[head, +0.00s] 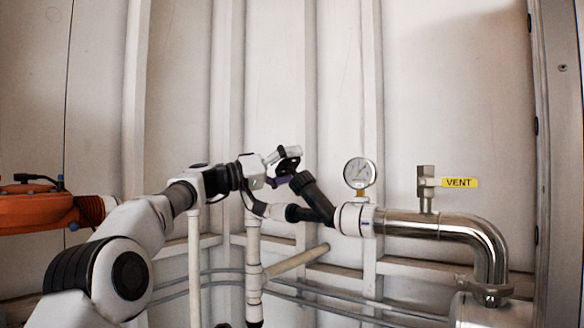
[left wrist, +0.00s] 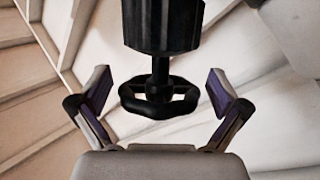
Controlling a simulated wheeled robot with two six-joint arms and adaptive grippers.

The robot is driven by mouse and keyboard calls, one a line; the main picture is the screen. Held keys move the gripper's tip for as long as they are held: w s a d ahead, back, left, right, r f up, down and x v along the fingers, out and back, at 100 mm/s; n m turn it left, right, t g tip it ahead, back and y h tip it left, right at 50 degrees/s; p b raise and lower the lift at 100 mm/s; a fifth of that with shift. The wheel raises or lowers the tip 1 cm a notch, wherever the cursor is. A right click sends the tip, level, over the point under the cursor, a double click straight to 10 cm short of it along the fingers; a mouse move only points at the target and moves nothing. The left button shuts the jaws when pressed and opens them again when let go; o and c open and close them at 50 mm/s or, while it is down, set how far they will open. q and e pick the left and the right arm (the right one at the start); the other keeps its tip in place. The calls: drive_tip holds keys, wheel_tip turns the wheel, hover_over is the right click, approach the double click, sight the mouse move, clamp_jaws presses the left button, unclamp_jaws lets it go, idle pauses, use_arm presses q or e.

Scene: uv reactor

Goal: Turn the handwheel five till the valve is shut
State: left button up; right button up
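The handwheel (left wrist: 158,106) is a small black ring with a lobed rim in the left wrist view, on a short black stem below a black valve body (left wrist: 162,25). In the head view the handwheel (head: 289,163) sits at the upper end of the black slanted valve (head: 313,196). My left gripper (head: 279,167) is at the handwheel. In the left wrist view my left gripper (left wrist: 157,88) is open, with one purple-padded finger on each side of the wheel and a visible gap on both sides. My right gripper is not in view.
A pressure gauge (head: 360,172) and a vent valve (head: 427,188) with a yellow VENT label (head: 460,182) stand right of the valve. A steel pipe (head: 440,225) bends down at the right. An orange machine part (head: 35,208) is at the left. Thin pipes run below.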

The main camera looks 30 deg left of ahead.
use_arm(q)
drive_tip(key=v, duration=1.2)
drive_tip(key=shift+w+d, duration=0.1)
drive_tip(key=shift+d, duration=0.1)
drive_tip(key=w+d+r+n+y, duration=0.1)
drive_tip(key=w+d, duration=0.1)
drive_tip(key=w+d+n+y, duration=0.1)
drive_tip(key=w+d, duration=0.1)
drive_tip(key=w, duration=0.1)
drive_tip(key=w+d+r+n+y, duration=0.1)
drive_tip(key=w+d+y, duration=0.1)
drive_tip(key=w, duration=0.1)
drive_tip(key=shift+d+r+t, duration=0.2)
drive_tip(key=shift+r+t, duration=0.1)
drive_tip(key=c, duration=1.2)
